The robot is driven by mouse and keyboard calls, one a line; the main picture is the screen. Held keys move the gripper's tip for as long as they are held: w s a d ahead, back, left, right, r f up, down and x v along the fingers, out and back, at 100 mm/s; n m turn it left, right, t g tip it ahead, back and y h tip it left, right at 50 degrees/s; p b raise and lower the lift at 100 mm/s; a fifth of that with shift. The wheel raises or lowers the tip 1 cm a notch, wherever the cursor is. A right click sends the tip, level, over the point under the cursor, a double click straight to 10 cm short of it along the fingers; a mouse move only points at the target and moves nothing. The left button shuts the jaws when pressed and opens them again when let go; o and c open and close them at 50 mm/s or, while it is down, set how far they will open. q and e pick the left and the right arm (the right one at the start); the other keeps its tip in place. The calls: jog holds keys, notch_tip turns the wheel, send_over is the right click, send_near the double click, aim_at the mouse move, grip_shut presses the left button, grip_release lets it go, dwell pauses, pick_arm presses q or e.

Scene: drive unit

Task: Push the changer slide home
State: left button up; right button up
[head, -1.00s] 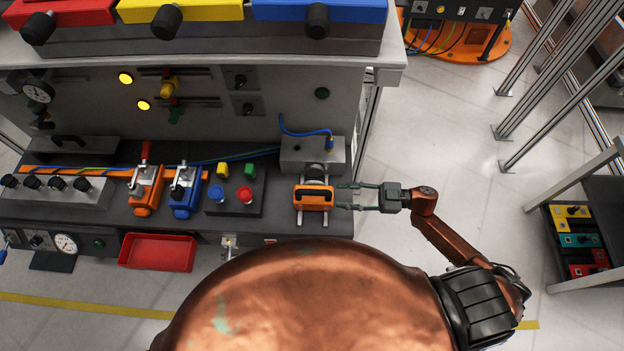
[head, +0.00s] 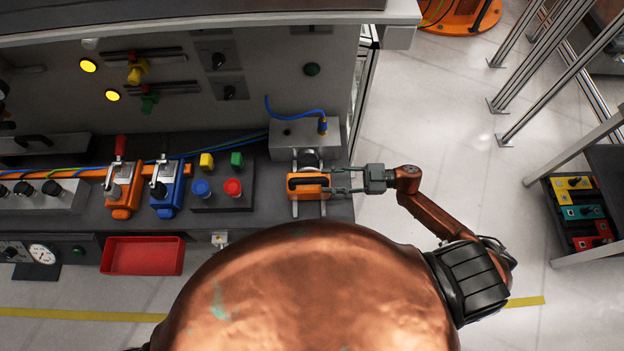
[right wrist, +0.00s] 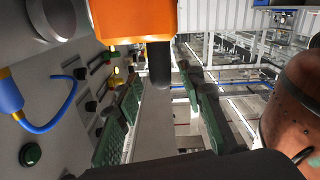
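The changer slide (head: 309,187) is an orange block with a black handle, sitting on two pale rails at the bench's right end. Behind it, a round metal part and the grey housing (head: 290,134) with a blue hose show. My right gripper (head: 333,182) is at the slide's right side, with its fingers pointing left at it. In the right wrist view the orange block (right wrist: 128,18) is at the top. The black handle's end (right wrist: 159,65) shows between the two spread green-padded fingers (right wrist: 165,105). I cannot tell whether they touch it. My left gripper is out of view.
Left of the slide are a button box (head: 222,190) with coloured buttons and blue (head: 168,190) and orange (head: 123,190) clamps. A red tray (head: 142,255) is at the bench front. The floor right of the bench is clear up to a shelf (head: 590,200).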

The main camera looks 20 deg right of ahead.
aim_at(320, 181)
jog(key=p+x, duration=0.1)
jog(key=x, duration=0.5)
jog(key=shift+c, duration=0.2)
grip_shut()
dwell(0.5)
